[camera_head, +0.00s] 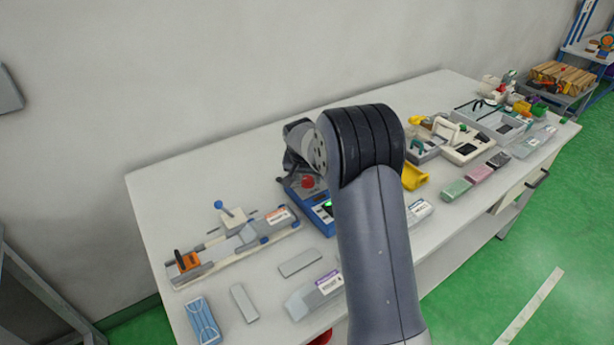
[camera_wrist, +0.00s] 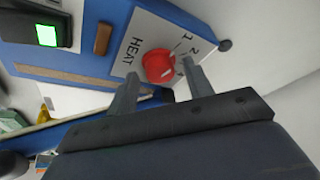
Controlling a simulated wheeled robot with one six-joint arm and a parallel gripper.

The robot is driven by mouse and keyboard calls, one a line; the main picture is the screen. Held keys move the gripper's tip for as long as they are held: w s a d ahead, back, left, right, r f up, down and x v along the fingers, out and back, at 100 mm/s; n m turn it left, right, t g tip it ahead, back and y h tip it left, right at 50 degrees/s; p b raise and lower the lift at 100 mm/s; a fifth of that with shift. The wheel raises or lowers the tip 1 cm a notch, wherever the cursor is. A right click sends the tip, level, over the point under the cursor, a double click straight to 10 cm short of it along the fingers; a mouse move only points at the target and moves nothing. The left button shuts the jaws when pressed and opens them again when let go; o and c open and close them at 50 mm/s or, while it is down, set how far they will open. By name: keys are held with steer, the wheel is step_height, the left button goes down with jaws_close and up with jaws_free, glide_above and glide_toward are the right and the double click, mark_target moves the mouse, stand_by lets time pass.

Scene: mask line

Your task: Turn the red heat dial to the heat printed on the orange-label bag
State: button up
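The red heat dial (camera_head: 308,182) sits on a blue machine (camera_head: 321,218), partly behind my arm. In the wrist view the dial (camera_wrist: 158,65) is a round red knob on a white plate marked HEAT, with 1 and 2 readable and other marks partly hidden. My gripper (camera_wrist: 160,72) is open, with its two fingers apart on either side of the dial; I see no clear contact. The orange-label bag (camera_head: 278,221) lies at the right end of a rail fixture, left of the machine. Its print is too small to read.
A purple-label bag (camera_head: 315,294) lies near the table's front, and another labelled bag (camera_head: 418,211) lies right of my arm. The blue machine has a lit green screen (camera_wrist: 46,35). A blue-knobbed lever (camera_head: 230,212) rises from the rail fixture (camera_head: 215,252).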

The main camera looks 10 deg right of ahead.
steer(key=c, duration=0.9)
steer(key=shift+b, duration=0.3)
steer(key=shift+w+a+f+m+h+b, duration=0.1)
steer(key=shift+m+h+b, duration=0.15)
steer(key=shift+m+b, duration=0.25)
steer(key=shift+a+m+h+b, duration=0.1)
steer(key=shift+m+h+b, duration=0.15)
steer(key=shift+m, duration=0.45)
steer(key=m+g+b, duration=0.1)
steer(key=m, duration=0.1)
steer(key=shift+m+h, duration=0.3)
steer(key=shift+h, duration=0.1)
steer(key=m+g, duration=0.1)
steer(key=m, duration=0.2)
steer(key=shift+w+a+h, duration=0.1)
steer(key=shift+w+h, duration=0.1)
steer(key=shift+h, duration=0.2)
steer(key=shift+w+m+g+p, duration=0.1)
steer(key=shift+m+g+p, duration=0.4)
steer(key=shift+m, duration=1.3)
